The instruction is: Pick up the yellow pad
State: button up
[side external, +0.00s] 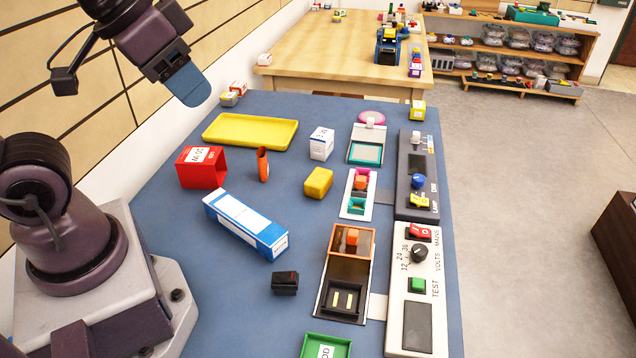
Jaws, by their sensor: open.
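The yellow pad (318,183) looks like a small, thick yellow block with rounded edges. It lies flat on the blue tabletop (190,255), near the middle, with clear space around it. My gripper (188,86) is at the upper left, well above the table and far to the left of the pad. It is open and nothing shows in it. Its blue fingertip is seen side-on, and the gap between the fingers is hidden.
A yellow tray (250,131), red box (202,167), orange piece (263,165) and white box (321,143) lie left of and behind the pad. A blue-white carton (246,224) lies in front. Small open cases (357,193) and control panels (417,175) stand at right.

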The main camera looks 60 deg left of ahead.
jog(key=o, duration=0.6)
jog(key=shift+o, duration=0.2)
